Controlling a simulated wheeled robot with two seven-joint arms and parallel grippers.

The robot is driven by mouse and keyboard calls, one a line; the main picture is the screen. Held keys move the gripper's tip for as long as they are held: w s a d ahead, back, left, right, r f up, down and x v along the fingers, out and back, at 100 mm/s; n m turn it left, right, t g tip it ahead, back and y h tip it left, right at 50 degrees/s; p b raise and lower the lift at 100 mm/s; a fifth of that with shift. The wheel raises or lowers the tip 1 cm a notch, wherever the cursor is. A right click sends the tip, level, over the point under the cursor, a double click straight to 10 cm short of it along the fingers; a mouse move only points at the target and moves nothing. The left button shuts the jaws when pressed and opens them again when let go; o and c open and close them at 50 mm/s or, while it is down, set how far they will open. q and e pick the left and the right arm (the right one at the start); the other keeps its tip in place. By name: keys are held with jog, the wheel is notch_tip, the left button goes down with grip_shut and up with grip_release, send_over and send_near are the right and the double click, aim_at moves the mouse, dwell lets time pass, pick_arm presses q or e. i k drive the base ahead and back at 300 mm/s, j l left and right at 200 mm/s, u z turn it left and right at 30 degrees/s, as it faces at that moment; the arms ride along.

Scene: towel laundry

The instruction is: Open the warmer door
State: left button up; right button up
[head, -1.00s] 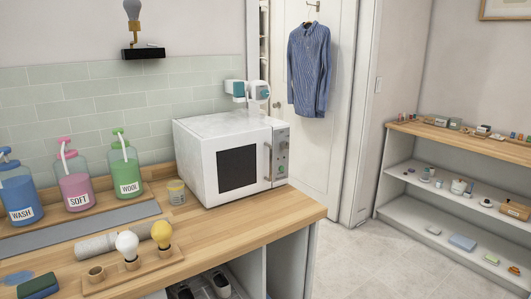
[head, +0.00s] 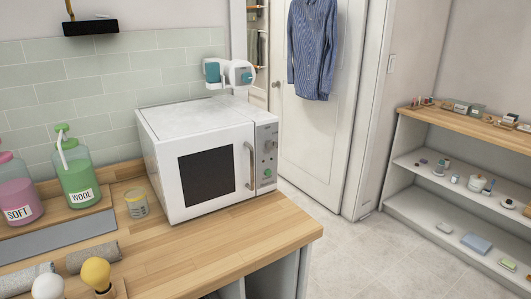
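The warmer (head: 190,150) is a white box, like a microwave, on the wooden counter. Its door has a dark window (head: 207,177) and looks shut. A vertical grey handle (head: 251,167) is on the door's right side, beside a grey control panel (head: 266,157) with a green knob. Neither of my grippers shows in the head view.
The wooden counter (head: 230,243) is bare in front of the warmer. A small jar (head: 137,203), a green WOOL bottle (head: 80,177), a pink SOFT bottle (head: 18,195) and rolled towels (head: 92,256) stand or lie to its left. Open floor (head: 365,255) lies right of the counter.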

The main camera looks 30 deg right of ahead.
aim_at(215, 176)
jog(key=k+l, duration=0.1)
jog(key=l, duration=1.05)
jog(key=k+l, duration=0.15)
jog(key=l, duration=0.45)
